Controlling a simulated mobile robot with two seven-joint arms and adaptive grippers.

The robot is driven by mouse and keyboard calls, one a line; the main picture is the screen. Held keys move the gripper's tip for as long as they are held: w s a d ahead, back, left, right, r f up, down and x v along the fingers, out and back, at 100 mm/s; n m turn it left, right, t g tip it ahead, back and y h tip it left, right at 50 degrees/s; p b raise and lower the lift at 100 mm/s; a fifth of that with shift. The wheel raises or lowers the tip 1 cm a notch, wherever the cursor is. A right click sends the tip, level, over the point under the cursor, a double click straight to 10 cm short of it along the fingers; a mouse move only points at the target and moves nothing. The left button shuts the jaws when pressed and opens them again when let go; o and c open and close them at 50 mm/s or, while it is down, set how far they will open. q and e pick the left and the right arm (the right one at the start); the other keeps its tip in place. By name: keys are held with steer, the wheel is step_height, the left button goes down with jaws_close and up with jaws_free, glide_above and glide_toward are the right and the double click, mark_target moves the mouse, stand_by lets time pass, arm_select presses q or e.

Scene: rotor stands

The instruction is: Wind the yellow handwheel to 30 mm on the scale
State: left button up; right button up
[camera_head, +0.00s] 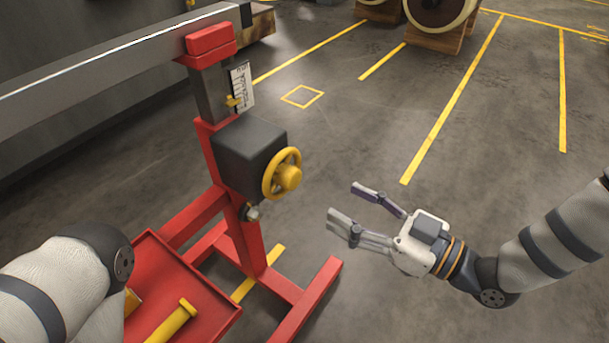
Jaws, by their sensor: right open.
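The yellow handwheel (283,174) is on the right face of a dark grey gearbox (246,152) on a red stand (212,160). A white scale (242,86) with black marks stands above the gearbox, with a small yellow pointer (233,101) at its lower left part. The scale figures are too small to read. My right gripper (349,208) is open and empty, to the right of the handwheel and a little lower, apart from it. Its fingers point left towards the stand. My left arm shows at the lower left; its gripper is out of view.
A red tray (218,312) with yellow-handled items (172,322) is at the lower left. Wooden-cradled rotor parts (437,38) stand at the back. The floor right of the stand is clear, with yellow lines.

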mark_target(297, 181)
steer(key=b+x, duration=0.1)
steer(key=x, duration=0.9)
steer(key=shift+a, duration=0.25)
steer(key=c, duration=1.2)
